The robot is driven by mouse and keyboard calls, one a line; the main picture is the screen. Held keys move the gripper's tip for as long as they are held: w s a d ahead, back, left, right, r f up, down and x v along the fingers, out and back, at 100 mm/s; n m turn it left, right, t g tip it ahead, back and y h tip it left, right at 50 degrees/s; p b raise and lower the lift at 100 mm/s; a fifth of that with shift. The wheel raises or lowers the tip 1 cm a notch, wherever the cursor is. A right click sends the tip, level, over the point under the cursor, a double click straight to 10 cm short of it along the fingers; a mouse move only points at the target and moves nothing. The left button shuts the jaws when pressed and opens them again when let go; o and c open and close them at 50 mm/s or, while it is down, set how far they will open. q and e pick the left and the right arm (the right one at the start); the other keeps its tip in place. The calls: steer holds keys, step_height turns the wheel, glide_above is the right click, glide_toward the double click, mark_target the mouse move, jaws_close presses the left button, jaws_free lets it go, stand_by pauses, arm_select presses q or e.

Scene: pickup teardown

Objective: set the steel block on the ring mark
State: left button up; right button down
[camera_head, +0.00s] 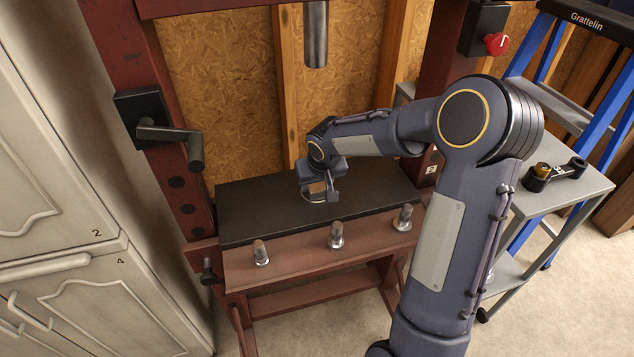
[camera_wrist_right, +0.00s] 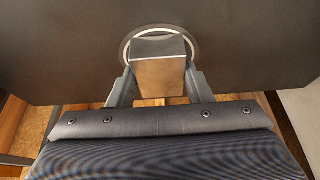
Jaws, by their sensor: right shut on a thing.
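My right gripper (camera_head: 322,190) is low over the middle of the black press bed (camera_head: 255,212). In the right wrist view it is shut on the steel block (camera_wrist_right: 160,75), a grey block with a brownish reflection on its near face, with one finger on each side. The pale ring mark (camera_wrist_right: 130,42) on the dark bed shows around the far end and sides of the block; its near part is hidden. I cannot tell if the block touches the bed. In the head view the gripper mostly hides the block. My left gripper is not in view.
The red press frame (camera_head: 160,75) stands around the bed, with a steel ram (camera_head: 316,40) above and several bolts (camera_head: 336,235) along the front. A black lever (camera_head: 170,135) sticks out at left. A grey cart (camera_head: 570,190) stands right, cabinets (camera_head: 90,295) left.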

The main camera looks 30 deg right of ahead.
steer(key=shift+r, duration=0.15)
steer(key=shift+w, duration=0.1)
steer(key=c, duration=0.7)
jaws_free()
steer(key=shift+f, duration=0.2)
steer(key=shift+r, duration=0.1)
steer(key=shift+r, duration=0.25)
steer(key=s+p+v, duration=0.1)
steer(key=v, duration=1)
steer(key=s+a+y, duration=0.1)
steer(key=s+a, duration=0.2)
steer(key=s, duration=0.5)
steer(key=s+a+t+y, duration=0.1)
steer(key=s+a+y, duration=0.1)
steer(key=s+a, duration=0.2)
steer(key=s+a+n+y, duration=0.1)
steer(key=s+a, duration=0.2)
steer(key=s, duration=0.8)
steer(key=shift+s+a+f+y, duration=0.15)
steer(key=shift+s+a+y, duration=0.15)
steer(key=shift+s+y, duration=0.1)
